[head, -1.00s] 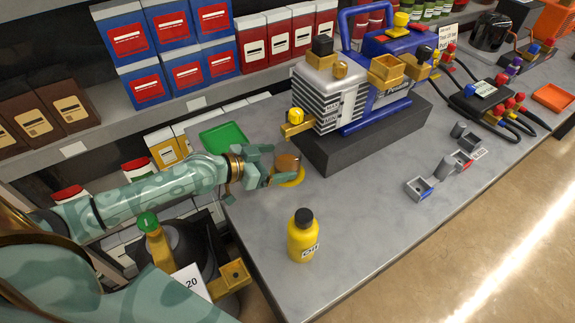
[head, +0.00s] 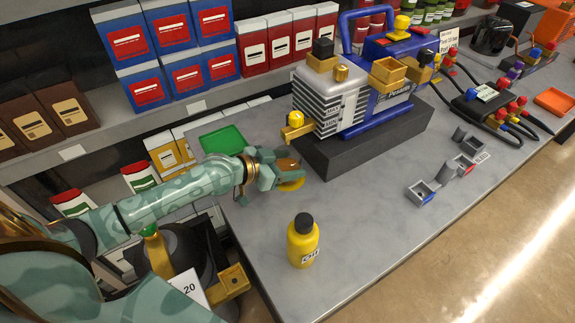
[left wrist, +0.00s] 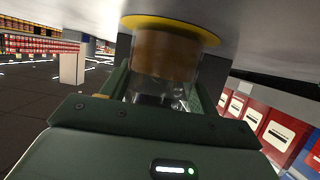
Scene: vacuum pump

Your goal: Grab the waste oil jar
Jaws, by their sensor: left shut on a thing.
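The waste oil jar (head: 288,164), a small clear jar with brown oil, stands on the grey table near its left end. A round yellow patch (head: 294,185) shows at its foot. My left gripper (head: 281,172) reaches in from the left and is shut on the jar, which its fingers partly hide in the head view. In the left wrist view the jar (left wrist: 168,55) appears upside down between the fingers, its base still at the yellow patch. My right gripper is not in view.
A yellow oil bottle (head: 303,241) stands in front of the jar. The vacuum pump (head: 350,92) sits on a dark block (head: 375,140) behind and right. A green tray (head: 222,139) lies behind the gripper. Grey holders (head: 421,193) stand to the right; the table between is clear.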

